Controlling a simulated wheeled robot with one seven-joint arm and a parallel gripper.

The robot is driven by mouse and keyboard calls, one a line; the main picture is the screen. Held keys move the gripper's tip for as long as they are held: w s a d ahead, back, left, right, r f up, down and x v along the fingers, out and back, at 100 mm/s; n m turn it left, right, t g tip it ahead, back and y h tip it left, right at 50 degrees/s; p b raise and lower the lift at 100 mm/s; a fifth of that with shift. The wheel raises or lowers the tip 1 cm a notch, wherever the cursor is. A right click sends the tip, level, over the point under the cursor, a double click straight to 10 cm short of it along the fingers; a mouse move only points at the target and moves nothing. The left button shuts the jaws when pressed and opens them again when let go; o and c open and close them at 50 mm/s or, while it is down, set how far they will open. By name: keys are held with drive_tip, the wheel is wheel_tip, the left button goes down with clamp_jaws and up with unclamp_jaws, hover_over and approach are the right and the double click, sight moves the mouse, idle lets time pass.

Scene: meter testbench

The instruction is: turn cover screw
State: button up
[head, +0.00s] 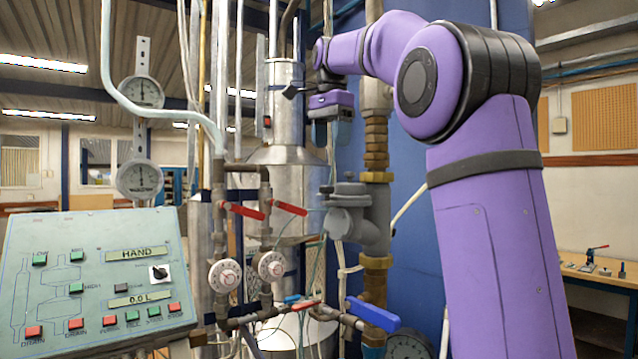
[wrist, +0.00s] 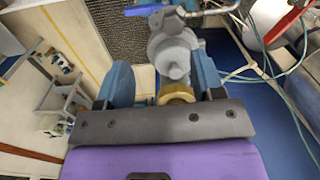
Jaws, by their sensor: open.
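A grey metal meter body (head: 366,226) sits on the vertical brass pipe in the middle of the head view, with a flat grey cover (head: 346,188) on top. I cannot make out a separate cover screw for certain. My gripper (head: 331,144) points down above the meter body, slightly left of its middle, and is apart from it. In the wrist view, the blue fingers of my gripper (wrist: 163,76) are spread, with nothing held between them. The grey meter body (wrist: 173,48) shows beyond and between them, above a brass fitting (wrist: 176,93).
Red-handled valves (head: 242,211) and white round dials (head: 225,276) stand left of the meter. A blue lever (head: 373,314) lies below it. A control panel (head: 92,275) fills the lower left. Thin cables hang near the pipes. A workbench (head: 600,272) stands at far right.

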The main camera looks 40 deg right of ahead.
sight(327, 193)
drive_tip(key=shift+m, duration=0.6)
drive_tip(key=f, duration=0.3)
drive_tip(key=w+f, duration=0.1)
drive_tip(key=f, duration=0.2)
drive_tip(key=w+f, duration=0.1)
drive_tip(key=f, duration=0.2)
drive_tip(key=shift+d+f, duration=0.35)
drive_tip(key=c, duration=0.9)
